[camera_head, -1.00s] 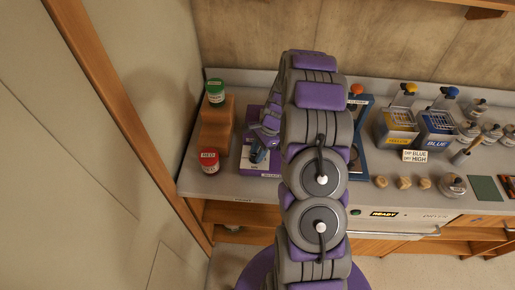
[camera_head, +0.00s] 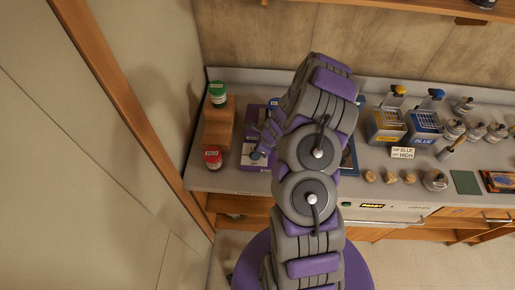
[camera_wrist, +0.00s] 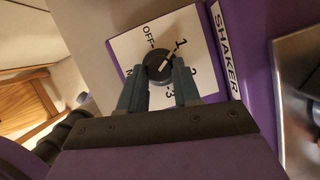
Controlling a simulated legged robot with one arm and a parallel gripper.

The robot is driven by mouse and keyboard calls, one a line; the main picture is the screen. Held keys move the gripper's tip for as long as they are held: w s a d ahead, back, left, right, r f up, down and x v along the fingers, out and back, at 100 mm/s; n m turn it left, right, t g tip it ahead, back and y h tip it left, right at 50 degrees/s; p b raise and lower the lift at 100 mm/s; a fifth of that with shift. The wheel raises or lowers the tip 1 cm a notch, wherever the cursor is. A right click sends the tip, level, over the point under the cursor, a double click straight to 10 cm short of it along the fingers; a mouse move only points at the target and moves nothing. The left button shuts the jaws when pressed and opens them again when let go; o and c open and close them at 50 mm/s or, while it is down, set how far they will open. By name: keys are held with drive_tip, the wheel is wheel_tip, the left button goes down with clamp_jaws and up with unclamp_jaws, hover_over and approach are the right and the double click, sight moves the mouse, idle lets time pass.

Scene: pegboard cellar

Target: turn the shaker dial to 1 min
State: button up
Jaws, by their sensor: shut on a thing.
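The shaker is a purple unit (camera_head: 253,112) on the counter at the left, partly behind my arm in the head view. In the wrist view its SHAKER label (camera_wrist: 225,48) runs beside a white dial plate (camera_wrist: 126,42) marked OFF, 1, 2, 3 and a partly hidden M. The dark round dial (camera_wrist: 158,67) has a white pointer line, slanted up and right toward the 1. My gripper (camera_wrist: 165,78) is shut on the dial, one finger on each side. It also shows in the head view (camera_head: 259,153) at the shaker's front.
Green-lidded (camera_head: 217,91) and red-lidded (camera_head: 212,158) jars stand by a wooden step block (camera_head: 217,126) left of the shaker. A wall closes off the left.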

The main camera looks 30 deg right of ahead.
drive_tip(key=shift+w+m, duration=0.1)
drive_tip(key=shift+m, duration=0.3)
drive_tip(key=o, duration=1)
drive_tip(key=shift+o, duration=0.2)
drive_tip(key=shift+r, duration=0.1)
drive_tip(key=p+v, duration=0.1)
drive_tip(key=v, duration=1.6)
